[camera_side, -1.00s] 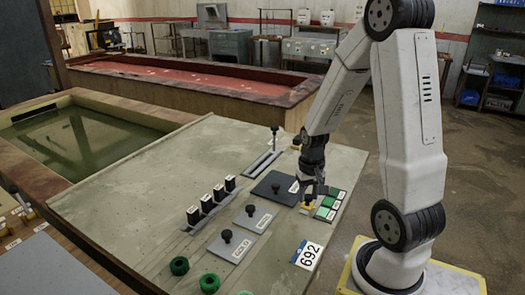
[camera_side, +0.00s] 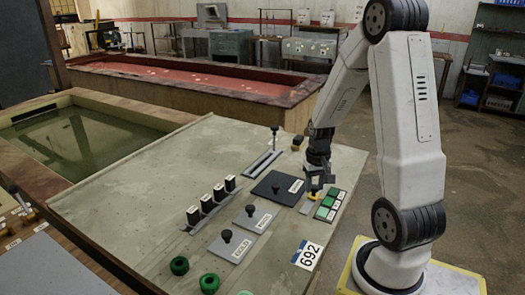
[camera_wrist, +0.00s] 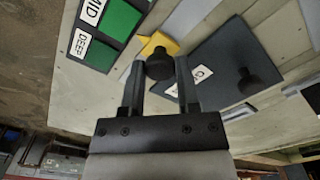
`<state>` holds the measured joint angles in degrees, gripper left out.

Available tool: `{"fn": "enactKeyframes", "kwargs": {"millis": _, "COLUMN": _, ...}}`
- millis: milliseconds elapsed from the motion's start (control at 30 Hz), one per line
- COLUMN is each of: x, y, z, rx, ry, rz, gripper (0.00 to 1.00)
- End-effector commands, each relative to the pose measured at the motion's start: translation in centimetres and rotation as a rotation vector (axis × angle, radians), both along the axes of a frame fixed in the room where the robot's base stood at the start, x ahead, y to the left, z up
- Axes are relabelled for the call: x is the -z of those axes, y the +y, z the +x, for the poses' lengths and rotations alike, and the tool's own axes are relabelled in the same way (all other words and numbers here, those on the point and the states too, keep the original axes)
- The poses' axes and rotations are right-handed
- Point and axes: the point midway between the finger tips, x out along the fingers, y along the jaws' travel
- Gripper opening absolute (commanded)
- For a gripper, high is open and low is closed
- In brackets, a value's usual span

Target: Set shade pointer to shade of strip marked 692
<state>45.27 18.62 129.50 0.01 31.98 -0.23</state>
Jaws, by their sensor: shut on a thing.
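The yellow shade pointer (camera_side: 314,196) with a black knob (camera_wrist: 158,62) sits on a short grey rail beside the shade card (camera_side: 328,203). The card carries green patches; the wrist view shows labels DEEP (camera_wrist: 80,43) and MID (camera_wrist: 93,10). My gripper (camera_side: 316,188) is shut on the pointer's knob, which lies between the fingertips in the wrist view (camera_wrist: 158,68). The pointer stands near the card's far end, on the DEEP side; its exact alignment is unclear. A white and blue tag marked 692 (camera_side: 307,255) lies at the table's near edge. No strip is clearly identifiable.
A dark plate with a knob (camera_side: 273,190) lies left of the pointer. A slotted grey rail with a post (camera_side: 263,164) lies behind. A water basin (camera_side: 80,138) borders the table.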

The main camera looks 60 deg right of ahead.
Motion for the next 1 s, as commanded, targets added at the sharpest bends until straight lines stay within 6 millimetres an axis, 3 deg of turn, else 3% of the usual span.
{"fn": "enactKeyframes", "kwargs": {"millis": 267, "x": -0.1, "y": -0.2, "z": 0.2, "rx": -0.001, "ry": -0.006, "rz": -0.006, "gripper": 0.0}}
{"fn": "enactKeyframes", "kwargs": {"millis": 300, "x": -0.1, "y": -0.2, "z": 0.2, "rx": -0.001, "ry": -0.006, "rz": -0.006, "gripper": 0.53}}
{"fn": "enactKeyframes", "kwargs": {"millis": 367, "x": -0.1, "y": -0.2, "z": 0.1, "rx": -0.001, "ry": -0.006, "rz": -0.006, "gripper": 0.72}}
{"fn": "enactKeyframes", "kwargs": {"millis": 400, "x": -0.1, "y": -0.2, "z": 0.1, "rx": -0.001, "ry": -0.005, "rz": -0.005, "gripper": 0.75}}
{"fn": "enactKeyframes", "kwargs": {"millis": 767, "x": -0.1, "y": -0.1, "z": 0.0, "rx": -0.001, "ry": -0.002, "rz": -0.002, "gripper": 0.75}}
{"fn": "enactKeyframes", "kwargs": {"millis": 1000, "x": -1.3, "y": -0.1, "z": 0.1, "rx": -0.001, "ry": -0.004, "rz": -0.004, "gripper": 0.75}}
